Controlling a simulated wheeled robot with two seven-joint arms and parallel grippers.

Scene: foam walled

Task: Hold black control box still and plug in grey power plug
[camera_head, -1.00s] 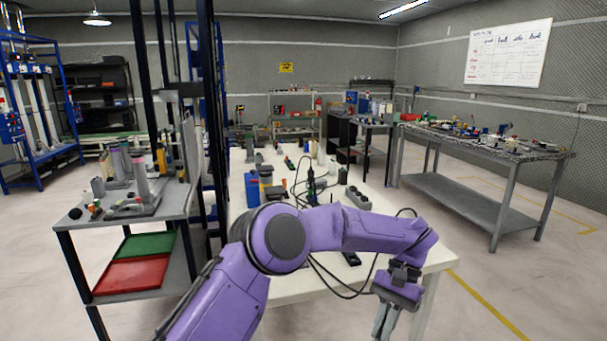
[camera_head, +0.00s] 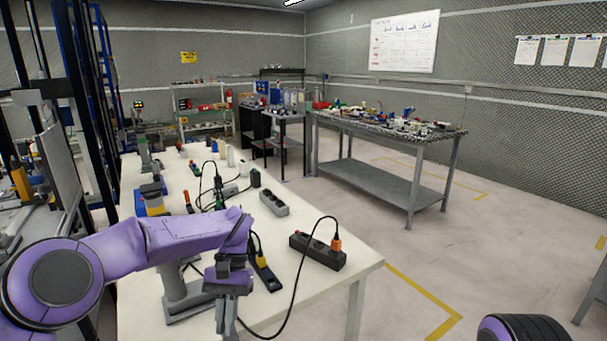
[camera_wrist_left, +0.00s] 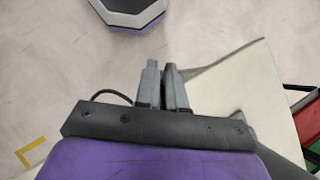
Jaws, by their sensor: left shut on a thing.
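My left gripper (camera_head: 227,316) hangs over the near edge of the white table, fingers pointing down. Its fingers are nearly together in the left wrist view (camera_wrist_left: 163,85). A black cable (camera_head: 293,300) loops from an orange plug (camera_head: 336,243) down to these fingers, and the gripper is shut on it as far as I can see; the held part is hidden. The orange plug stands in a long black box (camera_head: 316,254) with a red switch, near the table's right edge. A smaller flat black piece (camera_head: 265,276) lies left of it. I cannot make out a grey power plug. My right gripper is not in view.
The white table (camera_head: 300,322) also holds a grey socket block (camera_head: 274,202), a blue and yellow container (camera_head: 152,198) and more cables. A metal workbench (camera_head: 388,186) with clutter stands back right. The floor between is clear.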

